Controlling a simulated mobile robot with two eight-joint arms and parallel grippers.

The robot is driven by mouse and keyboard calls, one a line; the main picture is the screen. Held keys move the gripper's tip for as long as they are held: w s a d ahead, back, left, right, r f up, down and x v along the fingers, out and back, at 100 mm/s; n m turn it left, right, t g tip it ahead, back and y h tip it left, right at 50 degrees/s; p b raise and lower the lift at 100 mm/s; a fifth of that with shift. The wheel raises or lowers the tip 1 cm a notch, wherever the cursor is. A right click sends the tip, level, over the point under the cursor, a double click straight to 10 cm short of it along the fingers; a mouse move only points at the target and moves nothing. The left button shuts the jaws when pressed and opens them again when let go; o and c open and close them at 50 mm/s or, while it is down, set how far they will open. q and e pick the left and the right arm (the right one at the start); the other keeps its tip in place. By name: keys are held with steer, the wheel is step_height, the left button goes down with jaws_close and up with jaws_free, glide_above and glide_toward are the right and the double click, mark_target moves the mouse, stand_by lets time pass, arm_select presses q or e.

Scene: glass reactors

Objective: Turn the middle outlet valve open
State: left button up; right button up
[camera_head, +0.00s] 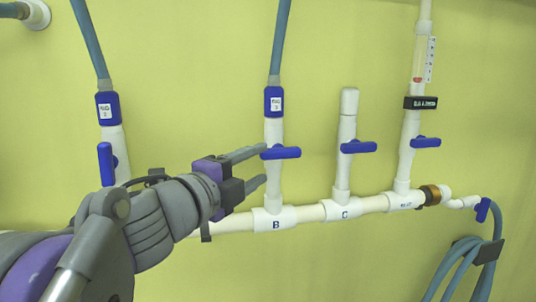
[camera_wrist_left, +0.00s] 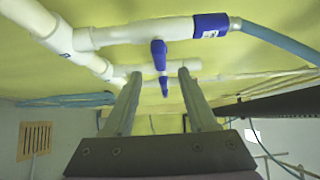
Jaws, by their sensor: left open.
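The valve on pipe B has a blue handle (camera_head: 281,153) that lies crosswise to its upright white pipe. My left gripper (camera_head: 264,166) is open, with its two grey fingers pointing right at pipe B. The upper fingertip is close to the left end of that handle; I cannot tell if it touches. In the left wrist view the blue handle (camera_wrist_left: 158,55) shows ahead, between the lines of the two open fingers (camera_wrist_left: 158,75), with nothing gripped. My right gripper is not in view.
Pipe C (camera_head: 346,125) and the pipe right of it (camera_head: 408,160) have crosswise blue handles. The far-left valve's handle (camera_head: 105,163) stands upright along its pipe. A white manifold (camera_head: 310,213) runs below. A coiled hose (camera_head: 465,270) hangs at lower right.

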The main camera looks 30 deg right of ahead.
mark_target(276, 155)
arm_select(q)
steer(key=p+x, duration=0.1)
steer(key=x, duration=0.8)
steer(key=shift+w, duration=0.1)
jaws_close()
